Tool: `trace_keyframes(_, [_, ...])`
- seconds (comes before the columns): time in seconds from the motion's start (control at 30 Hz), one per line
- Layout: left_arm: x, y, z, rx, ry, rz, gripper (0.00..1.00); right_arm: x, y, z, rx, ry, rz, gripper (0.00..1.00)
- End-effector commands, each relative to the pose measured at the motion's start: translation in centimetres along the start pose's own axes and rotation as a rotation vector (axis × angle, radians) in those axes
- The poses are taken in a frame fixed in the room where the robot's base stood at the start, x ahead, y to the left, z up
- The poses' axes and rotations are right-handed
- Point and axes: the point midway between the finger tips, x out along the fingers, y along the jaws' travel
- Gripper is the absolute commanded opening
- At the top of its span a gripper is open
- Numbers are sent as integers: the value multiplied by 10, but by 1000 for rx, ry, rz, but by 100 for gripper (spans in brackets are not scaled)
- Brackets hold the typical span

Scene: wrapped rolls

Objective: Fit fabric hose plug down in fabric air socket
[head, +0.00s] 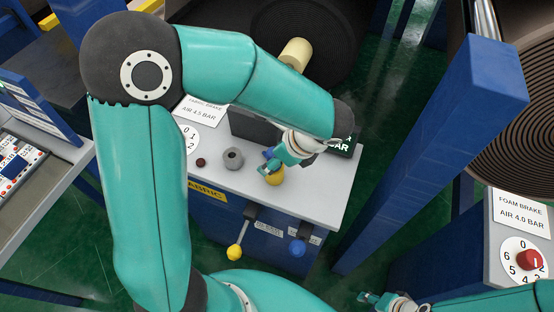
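My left gripper (268,164) reaches down from its wrist over the grey console. Its fingers are on a round yellow piece (275,179), which looks like the fabric hose plug; no hose shows on it. The gripper seems closed on it. A grey ring-shaped fitting with a dark hole (233,158), which looks like the fabric air socket, stands on the console just left of the yellow piece, apart from it. Whether the yellow piece touches the console top cannot be told. My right gripper (369,298) is low at the bottom right, over the floor, apart from everything.
The console (325,195) carries a dark red button (200,162), a partly covered dial and a dark box. A yellow-knobbed lever (234,252) and a blue-knobbed lever (298,247) stick out in front. A blue post (430,150) stands at right, beside the foam brake panel (520,215).

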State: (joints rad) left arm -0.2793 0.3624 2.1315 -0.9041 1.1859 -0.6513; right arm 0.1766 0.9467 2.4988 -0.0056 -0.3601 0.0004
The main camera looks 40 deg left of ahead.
Motion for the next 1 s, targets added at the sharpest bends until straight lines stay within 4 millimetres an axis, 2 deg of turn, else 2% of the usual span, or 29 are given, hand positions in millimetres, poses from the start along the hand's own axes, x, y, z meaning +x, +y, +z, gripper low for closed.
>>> trace_keyframes(0.1, [0, 0, 0, 0, 0, 0, 64, 0, 0, 0, 0, 0, 0, 40])
trace_keyframes(0.13, [0, 0, 0, 0, 0, 0, 61, 0, 0, 0, 0, 0, 0, 40])
trace_keyframes(0.5, [-1, 0, 0, 0, 0, 0, 0, 0, 0, 0, 0, 0, 0, 40])
trace_keyframes(0.8, [-2, 0, 0, 0, 0, -1, 0, 0, 0, 0, 0, 0, 0, 40])
trace_keyframes(1.0, [-11, -1, 5, 0, 0, -2, 0, -2, 0, 0, 0, 0, 0, 40])
